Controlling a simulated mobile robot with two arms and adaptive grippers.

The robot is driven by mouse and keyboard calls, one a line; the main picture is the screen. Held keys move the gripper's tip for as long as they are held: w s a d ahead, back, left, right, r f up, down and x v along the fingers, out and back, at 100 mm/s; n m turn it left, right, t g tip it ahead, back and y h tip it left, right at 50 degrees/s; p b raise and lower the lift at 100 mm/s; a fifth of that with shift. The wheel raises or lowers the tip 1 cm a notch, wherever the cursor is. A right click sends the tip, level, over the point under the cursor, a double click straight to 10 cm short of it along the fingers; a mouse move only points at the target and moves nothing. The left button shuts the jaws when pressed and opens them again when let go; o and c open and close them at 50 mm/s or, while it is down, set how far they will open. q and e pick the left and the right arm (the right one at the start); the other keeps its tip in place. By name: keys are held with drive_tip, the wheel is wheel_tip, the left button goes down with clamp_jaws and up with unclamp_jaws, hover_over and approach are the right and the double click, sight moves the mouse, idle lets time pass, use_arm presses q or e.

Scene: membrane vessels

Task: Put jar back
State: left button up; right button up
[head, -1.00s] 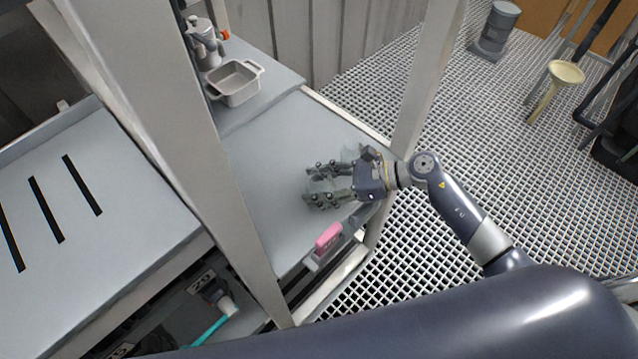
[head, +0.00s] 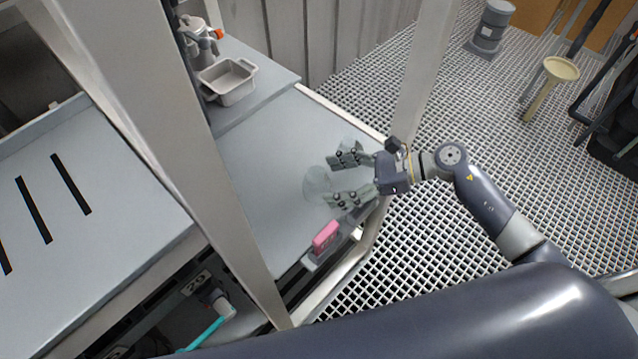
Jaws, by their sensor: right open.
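A clear, see-through jar (head: 317,183) stands on the grey worktop (head: 255,175) in the head view. My right gripper (head: 347,178) is just to the right of the jar, with its two fingers spread wide apart and pointing left towards it. Nothing is held between the fingers. A second clear glass vessel (head: 350,144) shows partly behind the upper finger, which hides some of it. My left gripper is not in view.
A pink object (head: 325,236) is at the front edge. White posts (head: 425,75) frame the worktop. The worktop left of the jar is clear.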

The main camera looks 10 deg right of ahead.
drive_tip(key=b+v, duration=0.1)
drive_tip(key=v, duration=0.5)
drive_tip(key=shift+d+r, duration=0.2)
drive_tip(key=shift+d, duration=0.1)
drive_tip(key=shift+s, duration=0.1)
